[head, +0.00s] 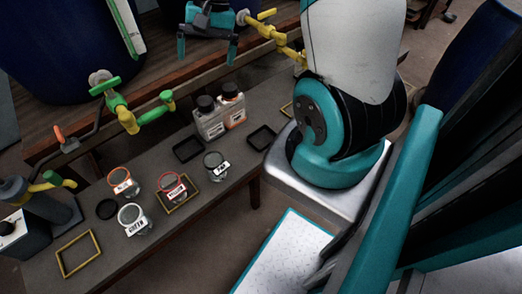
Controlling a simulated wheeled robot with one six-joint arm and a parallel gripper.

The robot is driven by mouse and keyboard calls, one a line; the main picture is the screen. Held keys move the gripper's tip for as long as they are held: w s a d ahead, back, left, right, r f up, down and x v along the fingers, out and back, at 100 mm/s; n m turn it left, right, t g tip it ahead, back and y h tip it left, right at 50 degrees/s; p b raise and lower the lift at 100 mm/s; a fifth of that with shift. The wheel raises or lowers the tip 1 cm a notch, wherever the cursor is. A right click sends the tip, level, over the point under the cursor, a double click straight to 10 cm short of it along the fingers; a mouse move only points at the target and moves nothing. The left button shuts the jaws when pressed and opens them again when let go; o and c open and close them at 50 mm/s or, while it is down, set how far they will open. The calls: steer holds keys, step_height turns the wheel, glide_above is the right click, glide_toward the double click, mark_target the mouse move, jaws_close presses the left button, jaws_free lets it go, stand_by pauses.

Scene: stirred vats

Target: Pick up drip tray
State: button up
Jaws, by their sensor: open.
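Two small black square trays lie on the dark bench (225,185); either could be the drip tray. The left black tray (187,149) is beside two squarish containers, and the right black tray (262,138) is near the bench's right part. Both look empty. My gripper (207,58) is at the top of the view, with its two teal fingers apart and nothing seen between them. It appears above the pipes and farther back than the trays, apart from both.
Two containers (210,122) with black caps stand between the trays. Several labelled jars, including one reading GREEN (133,220), stand in front. Yellow square frames (78,254) mark the bench. Pipes with a green valve (120,107) and a yellow valve (262,28) jut over its back.

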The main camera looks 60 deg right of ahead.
steer(key=s+d+f+m+b, duration=0.35)
steer(key=d+f+m, duration=0.25)
steer(key=d+f, duration=0.45)
steer(key=s+d+f+m+b, duration=0.3)
steer(key=s+d+f+m, duration=0.15)
steer(key=d+f, duration=0.6)
steer(key=m+b, duration=0.1)
steer(key=b, duration=0.1)
glide_toward(261, 140)
steer(key=shift+s+f+t+y, duration=0.3)
steer(key=shift+s+f, duration=0.15)
steer(key=shift+f, duration=0.05)
steer(key=shift+b+x, duration=0.65)
steer(key=shift+x, duration=2.5)
steer(key=shift+w, duration=0.15)
steer(key=shift+f, duration=0.1)
steer(key=shift+c, duration=0.5)
steer(key=c, duration=0.7)
